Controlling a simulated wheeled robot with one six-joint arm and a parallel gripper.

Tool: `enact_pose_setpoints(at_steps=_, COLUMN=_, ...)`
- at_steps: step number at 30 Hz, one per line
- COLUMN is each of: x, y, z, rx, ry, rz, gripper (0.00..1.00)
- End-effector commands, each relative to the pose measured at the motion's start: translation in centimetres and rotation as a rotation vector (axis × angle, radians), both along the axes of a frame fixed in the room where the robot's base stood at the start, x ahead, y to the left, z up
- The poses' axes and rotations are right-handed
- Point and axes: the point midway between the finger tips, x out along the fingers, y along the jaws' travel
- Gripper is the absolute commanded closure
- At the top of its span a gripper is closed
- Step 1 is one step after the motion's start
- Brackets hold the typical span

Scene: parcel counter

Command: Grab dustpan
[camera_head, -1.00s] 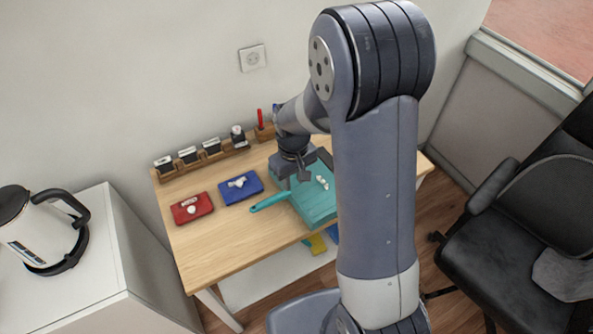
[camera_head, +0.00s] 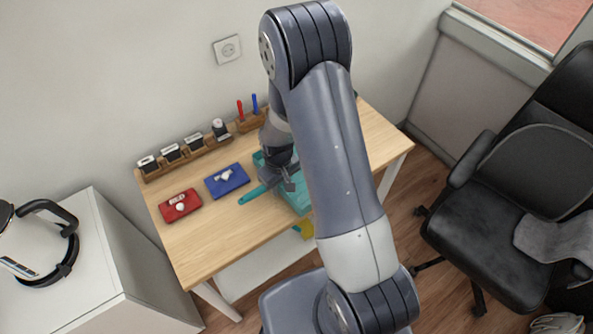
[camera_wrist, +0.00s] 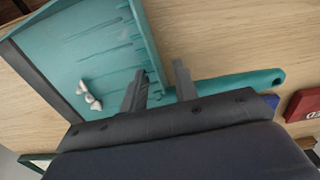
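The teal dustpan lies on the wooden table, its handle (camera_head: 253,195) pointing left in the head view. In the wrist view its pan (camera_wrist: 112,48) fills the upper left and its handle (camera_wrist: 235,84) runs to the right. White crumpled bits (camera_wrist: 90,96) lie in the pan. My gripper (camera_head: 289,184) is low over the place where handle and pan meet. In the wrist view my gripper (camera_wrist: 160,82) is open, one finger over the pan's edge and one by the handle. I cannot tell whether either finger touches it. My arm hides part of the pan in the head view.
A wooden rack (camera_head: 186,155) and a pen holder (camera_head: 250,123) line the back edge. A black chair (camera_head: 490,215) stands right. The table's front left is clear.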

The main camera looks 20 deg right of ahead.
Motion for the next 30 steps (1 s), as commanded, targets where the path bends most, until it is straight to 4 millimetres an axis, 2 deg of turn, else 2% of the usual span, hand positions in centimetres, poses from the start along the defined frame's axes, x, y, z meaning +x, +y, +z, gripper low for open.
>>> enact_pose_setpoints(at_steps=6, x=0.0, y=0.0, z=-1.7, rx=0.000, ry=0.000, rz=0.000, gripper=0.72)
enact_pose_setpoints(at_steps=14, x=0.0, y=0.0, z=-1.8, rx=0.000, ry=-0.001, rz=0.000, gripper=0.72)
enact_pose_setpoints(at_steps=24, x=0.1, y=0.0, z=-1.8, rx=0.000, ry=-0.001, rz=0.000, gripper=0.99)
enact_pose_setpoints(at_steps=30, x=0.1, y=0.0, z=-1.8, rx=0.000, ry=-0.001, rz=0.000, gripper=1.00)
